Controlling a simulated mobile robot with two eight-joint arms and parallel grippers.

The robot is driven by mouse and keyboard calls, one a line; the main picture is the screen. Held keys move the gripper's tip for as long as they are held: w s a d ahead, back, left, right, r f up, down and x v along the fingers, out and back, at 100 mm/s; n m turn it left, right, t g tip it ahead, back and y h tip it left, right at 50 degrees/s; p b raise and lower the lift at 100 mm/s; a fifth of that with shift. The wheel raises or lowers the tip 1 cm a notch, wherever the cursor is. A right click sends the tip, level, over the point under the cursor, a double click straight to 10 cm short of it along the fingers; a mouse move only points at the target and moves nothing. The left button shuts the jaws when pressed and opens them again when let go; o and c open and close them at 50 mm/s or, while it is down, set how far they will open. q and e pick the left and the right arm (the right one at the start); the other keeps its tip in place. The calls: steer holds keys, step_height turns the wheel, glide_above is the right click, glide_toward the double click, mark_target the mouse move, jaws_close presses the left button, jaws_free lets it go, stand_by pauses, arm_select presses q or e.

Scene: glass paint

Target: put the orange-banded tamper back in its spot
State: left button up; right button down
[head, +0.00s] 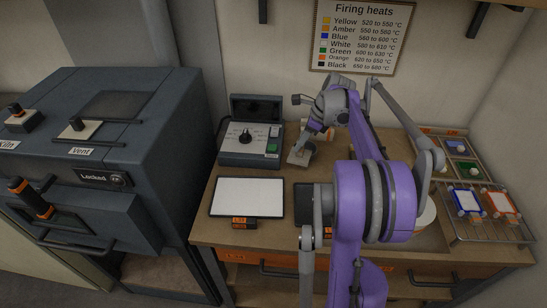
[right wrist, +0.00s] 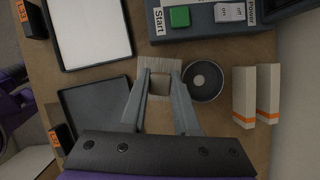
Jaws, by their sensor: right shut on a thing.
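My right gripper (head: 303,150) reaches down at the back of the bench, in front of the control box. In the right wrist view its fingers (right wrist: 159,88) are closed on the upright brown, square-ended handle (right wrist: 159,86) of what looks like the tamper. Its pale square base (right wrist: 150,66) shows beyond the fingertips, and also in the head view (head: 298,158). No orange band is visible on it. I cannot tell whether the base touches the bench. My left gripper is not in view.
A round dark pot (right wrist: 203,80) stands close right of the held piece, then two pale orange-banded blocks (right wrist: 244,98). The control box (head: 250,140) is behind. A white-filled tray (head: 247,197) and an empty dark tray (right wrist: 95,110) lie in front. A rack (head: 490,228) stands right.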

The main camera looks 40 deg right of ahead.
steer(key=s+d+m+h, duration=0.1)
steer(key=s+d+m, duration=0.3)
steer(key=d, duration=0.9)
steer(key=shift+n+t, duration=0.3)
steer(key=shift+n, duration=0.1)
steer(key=shift+s+d+f+b, duration=0.15)
steer(key=shift+f+b, duration=0.15)
steer(key=shift+f, duration=0.55)
steer(key=shift+s+a+f+b, duration=0.1)
steer(key=shift+s+f+b, duration=0.15)
steer(key=shift+f, duration=0.6)
steer(key=shift+s+d+f+b, duration=0.1)
steer(key=shift+f+b, duration=0.25)
steer(key=shift+f, duration=0.7)
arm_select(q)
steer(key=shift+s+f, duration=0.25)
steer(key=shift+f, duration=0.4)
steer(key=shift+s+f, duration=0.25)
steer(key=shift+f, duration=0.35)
arm_select(e)
steer(key=shift+w, duration=0.1)
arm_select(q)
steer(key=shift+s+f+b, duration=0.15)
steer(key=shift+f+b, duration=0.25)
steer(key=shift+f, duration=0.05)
arm_select(e)
steer(key=shift+f, duration=0.55)
steer(key=c, duration=0.6)
jaws_free()
steer(key=shift+o, duration=0.2)
